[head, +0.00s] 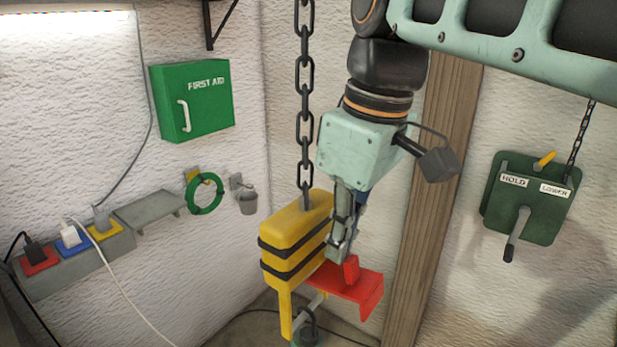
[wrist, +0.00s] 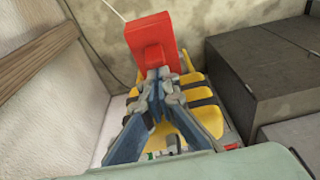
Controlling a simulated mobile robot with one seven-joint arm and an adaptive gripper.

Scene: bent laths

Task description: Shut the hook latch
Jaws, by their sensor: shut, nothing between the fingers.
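A yellow block with black bands (head: 290,235) hangs on a dark chain (head: 304,100), a prong reaching down from its left side. A red latch piece (head: 362,290) sticks out to the right from the block's lower part, with a raised red tab. In the wrist view the red piece (wrist: 150,38) lies just beyond my fingertips, and the yellow block (wrist: 205,115) is partly hidden behind them. My gripper (head: 338,255) is shut and empty, pointing down beside the block. Its tips are close to the red tab; I cannot tell whether they touch. In the wrist view my gripper (wrist: 158,76) hides the tab's near side.
A grey shackle-like piece (head: 310,325) is below the block. A wooden post (head: 425,210) stands close to the right. A green HOLD/LOWER box (head: 530,200) with a crank is further right. Dark grey boxes (wrist: 260,85) show in the wrist view.

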